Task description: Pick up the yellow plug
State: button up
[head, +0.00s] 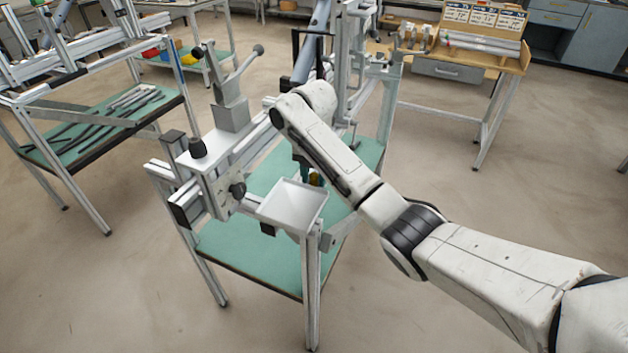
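A small yellow-orange bit (316,179) shows just below my forearm, above the green shelf of the frame jig. It may be the yellow plug, but it is too small and too covered to be sure. My arm reaches in from the lower right and bends down over the jig. My gripper (309,168) is mostly hidden behind my own forearm, with only a dark part showing close to the yellow-orange bit. I cannot see its fingers clearly, nor whether it touches or holds anything.
The jig has a white tray (292,205) at its front corner and a grey lever clamp (231,100) at left. A green-topped frame table (100,122) stands at left, a wooden workbench (455,55) at back right. The floor (480,215) at right is clear.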

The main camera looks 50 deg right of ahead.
grip_shut()
